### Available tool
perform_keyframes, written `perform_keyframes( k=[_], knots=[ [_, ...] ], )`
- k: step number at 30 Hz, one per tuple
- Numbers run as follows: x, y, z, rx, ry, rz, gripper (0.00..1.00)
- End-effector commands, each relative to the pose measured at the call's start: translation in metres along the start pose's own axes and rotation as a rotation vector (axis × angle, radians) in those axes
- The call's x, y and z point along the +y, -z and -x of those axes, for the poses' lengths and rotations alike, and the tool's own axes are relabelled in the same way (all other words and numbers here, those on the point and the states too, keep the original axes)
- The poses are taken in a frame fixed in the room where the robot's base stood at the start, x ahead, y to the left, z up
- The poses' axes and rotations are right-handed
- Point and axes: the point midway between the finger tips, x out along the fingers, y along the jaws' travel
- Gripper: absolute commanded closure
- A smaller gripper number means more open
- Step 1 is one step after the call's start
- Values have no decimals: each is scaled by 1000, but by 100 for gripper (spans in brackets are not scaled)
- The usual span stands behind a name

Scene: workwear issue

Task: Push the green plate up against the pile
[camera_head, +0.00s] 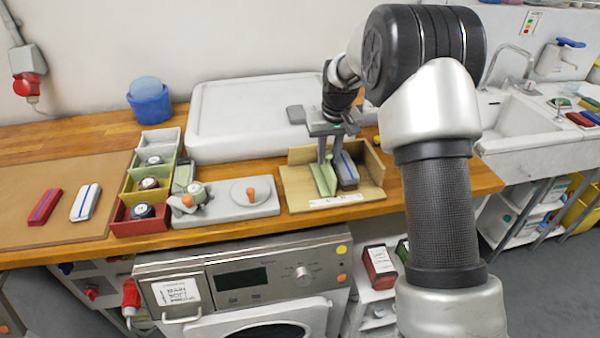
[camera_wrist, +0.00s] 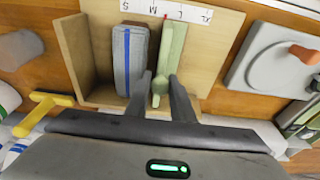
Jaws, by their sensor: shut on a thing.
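The green plate (camera_head: 325,180) stands upright in a wooden box (camera_head: 298,155). The pile (camera_head: 347,176), grey with a blue stripe, is in the same box just right of the plate. My gripper (camera_head: 328,153) reaches down from above, shut on the plate. In the wrist view, the fingers (camera_wrist: 162,82) close around a narrow part of the plate (camera_wrist: 176,42). The pile (camera_wrist: 131,62) is left of the plate there, with a narrow gap between them. One finger is on the pile's side and hides part of the gap.
A strip with size letters (camera_wrist: 181,12) lies along the box's open edge. A grey board with an orange knob (camera_head: 251,194) is left of the box. A large white tray (camera_head: 250,118) stands behind. Coloured bins (camera_head: 141,226) and two folded items (camera_head: 84,203) are farther left.

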Motion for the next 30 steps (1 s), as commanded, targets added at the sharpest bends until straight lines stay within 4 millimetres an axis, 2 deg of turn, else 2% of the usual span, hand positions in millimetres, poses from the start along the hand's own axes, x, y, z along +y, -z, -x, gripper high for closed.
perform_keyframes(
  k=[30],
  knots=[
    [71,0,0,0,-2,-1,89]
  ],
)
